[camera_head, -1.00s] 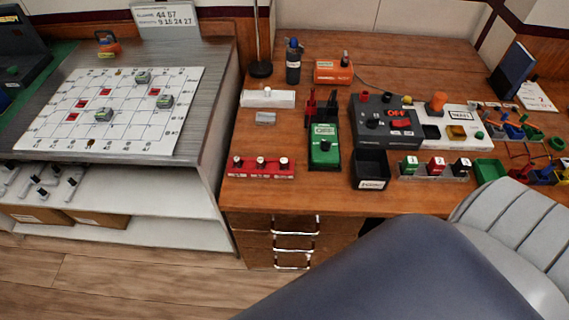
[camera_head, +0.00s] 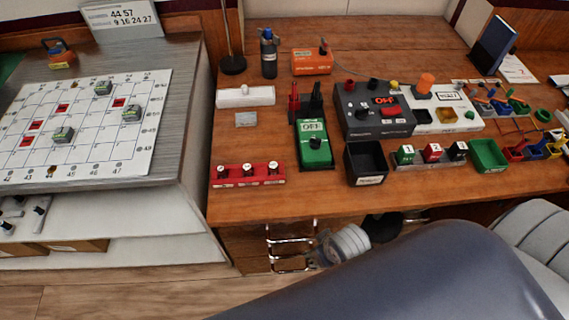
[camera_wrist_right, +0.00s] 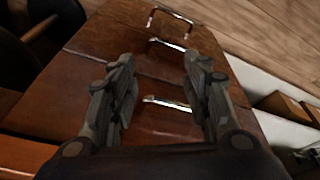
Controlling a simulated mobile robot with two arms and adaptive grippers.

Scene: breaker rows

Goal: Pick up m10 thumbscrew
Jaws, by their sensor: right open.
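A red rack (camera_head: 248,181) stands near the front left of the wooden desk and holds three small pale-topped knobs, which look like thumbscrews. They are the left knob (camera_head: 222,171), the middle knob (camera_head: 247,170) and the right knob (camera_head: 273,168). Their labels are too small to read, so I cannot tell which is M10. My right gripper (camera_head: 318,256) is below the desk's front edge, beside the drawer handles and apart from the rack. The right wrist view shows my right gripper (camera_wrist_right: 158,78) open and empty above the drawer fronts. My left gripper is not in view.
Drawer handles (camera_head: 290,247) stick out close to my right gripper. A green device (camera_head: 314,146) marked OFF stands right of the rack, with a black bin (camera_head: 366,163) beyond it. A white box (camera_head: 246,96) lies behind. Bare desk surrounds the rack.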

